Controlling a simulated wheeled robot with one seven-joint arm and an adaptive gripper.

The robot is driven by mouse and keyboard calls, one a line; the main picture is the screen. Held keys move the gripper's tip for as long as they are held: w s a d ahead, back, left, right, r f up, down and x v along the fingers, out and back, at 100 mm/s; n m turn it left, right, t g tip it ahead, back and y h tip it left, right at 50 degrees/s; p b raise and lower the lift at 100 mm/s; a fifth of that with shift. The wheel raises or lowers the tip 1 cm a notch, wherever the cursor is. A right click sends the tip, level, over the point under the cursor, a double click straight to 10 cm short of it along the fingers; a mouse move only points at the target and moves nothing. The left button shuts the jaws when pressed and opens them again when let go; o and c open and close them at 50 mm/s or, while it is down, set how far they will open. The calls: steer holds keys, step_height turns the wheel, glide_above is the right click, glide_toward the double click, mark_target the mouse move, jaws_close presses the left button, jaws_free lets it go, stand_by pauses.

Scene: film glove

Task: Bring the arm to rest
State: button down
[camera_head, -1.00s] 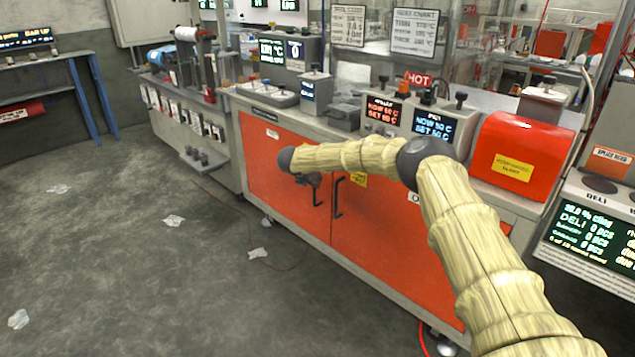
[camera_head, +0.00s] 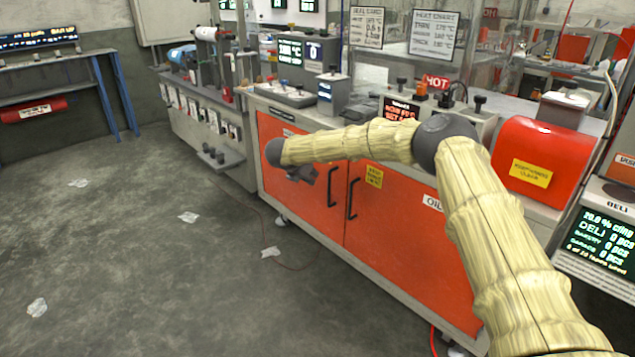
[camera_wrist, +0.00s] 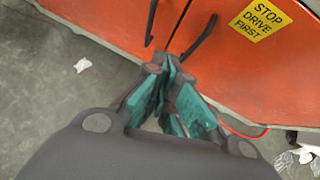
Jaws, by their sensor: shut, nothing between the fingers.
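My arm reaches out from the lower right in the head view, covered in a pale yellow ribbed sleeve with dark joints. My gripper (camera_head: 302,174) hangs at its far end, in front of the red cabinet doors (camera_head: 400,215). In the wrist view my gripper (camera_wrist: 172,92) has its teal-padded fingers together with nothing held between them. The fingertips appear close to the dark door handles (camera_wrist: 200,38) in that view; whether they touch cannot be told.
A yellow "STOP DRIVE FIRST" label (camera_wrist: 261,19) is on a door. A red machine cover (camera_head: 540,160) and a display unit (camera_head: 600,235) stand at right. Paper scraps (camera_head: 188,217) lie on the grey floor (camera_head: 130,270), which is largely clear at left. A red cable runs along the floor.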

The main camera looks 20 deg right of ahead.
steer(key=s+a+f+n+t+y, duration=0.1)
steer(key=s+a+f+n+t, duration=0.1)
steer(key=s+a+f+n, duration=0.55)
steer(key=s+a+f+n+t+y, duration=0.1)
steer(key=s+a+f+n, duration=0.4)
steer(key=f+n, duration=0.45)
steer(key=s+f+n+g+y, duration=0.1)
steer(key=s+f+n, duration=0.4)
steer(key=s, duration=0.3)
steer(key=s+f+n+y, duration=0.2)
steer(key=s+f+n, duration=0.25)
steer(key=s, duration=0.45)
steer(key=s+f+n+g+y, duration=0.1)
steer(key=s+f+n, duration=0.45)
steer(key=s, duration=0.25)
steer(key=s+d+n+g, duration=0.2)
steer(key=s+d+n, duration=0.15)
steer(key=s, duration=0.85)
steer(key=s+d+n+g, duration=0.3)
steer(key=s+n, duration=0.2)
steer(key=s, duration=0.7)
steer(key=s+d+n+g, duration=0.2)
steer(key=s+d+n, duration=0.25)
steer(key=s, duration=0.75)
step_height(320, 180, up, 12)
steer(key=p, duration=1.2)
steer(key=shift+a+y, duration=0.4)
steer(key=shift+a, duration=0.05)
